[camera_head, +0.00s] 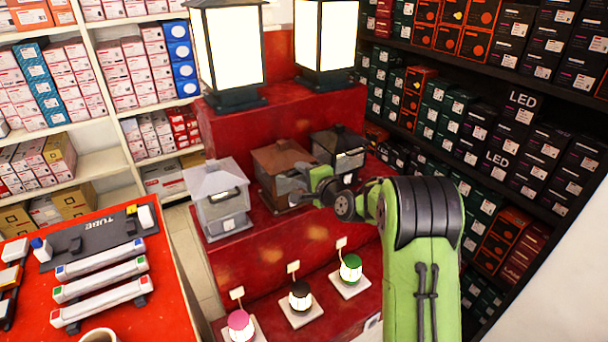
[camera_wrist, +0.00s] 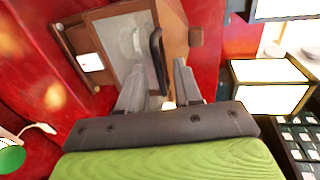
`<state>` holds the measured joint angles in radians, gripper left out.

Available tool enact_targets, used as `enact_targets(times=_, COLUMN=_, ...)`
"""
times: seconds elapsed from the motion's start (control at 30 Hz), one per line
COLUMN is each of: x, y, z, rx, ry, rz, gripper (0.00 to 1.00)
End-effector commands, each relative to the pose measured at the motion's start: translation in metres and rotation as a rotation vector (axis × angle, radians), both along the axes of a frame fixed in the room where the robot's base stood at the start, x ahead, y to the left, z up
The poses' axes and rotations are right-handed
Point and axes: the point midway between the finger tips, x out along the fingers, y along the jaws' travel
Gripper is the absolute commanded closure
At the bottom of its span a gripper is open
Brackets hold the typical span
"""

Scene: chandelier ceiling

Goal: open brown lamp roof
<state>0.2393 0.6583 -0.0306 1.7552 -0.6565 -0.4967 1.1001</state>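The brown lamp's roof (camera_head: 280,158) is a brown pyramid, resting on the lamp's box-shaped body on the red display step, between a white-roofed lamp (camera_head: 218,198) and a black-roofed lamp (camera_head: 340,150). In the wrist view the brown lamp (camera_wrist: 83,40) fills the top middle, turned on its side, with a dark bar handle (camera_wrist: 157,60). My gripper (camera_head: 308,190) is at the lamp's front right. In the wrist view its two grey fingers (camera_wrist: 158,82) are apart, with the handle's lower end in line between them. I cannot tell whether they touch it.
Two large lit lamps (camera_head: 231,45) stand on the higher red step behind. Small lamps with pink, black and green tops (camera_head: 300,297) stand on the lower step. A red table (camera_head: 130,318) with tube lights is at the left. Shelves of boxes (camera_head: 500,130) line the right.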

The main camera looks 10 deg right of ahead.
Motion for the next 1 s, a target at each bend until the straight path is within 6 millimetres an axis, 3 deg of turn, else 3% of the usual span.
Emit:
enact_targets(times=0.07, x=-0.0002, y=-0.0002, z=0.0002, rx=0.0, ry=0.0, rz=0.0, gripper=0.69)
enact_targets(times=0.27, x=-0.0004, y=-0.0003, z=0.0003, rx=-0.001, ry=0.0, rz=0.0, gripper=1.0)
enact_targets(times=1.0, x=-0.0007, y=-0.0006, z=-0.0002, rx=-0.001, ry=0.001, rz=0.0, gripper=1.0)
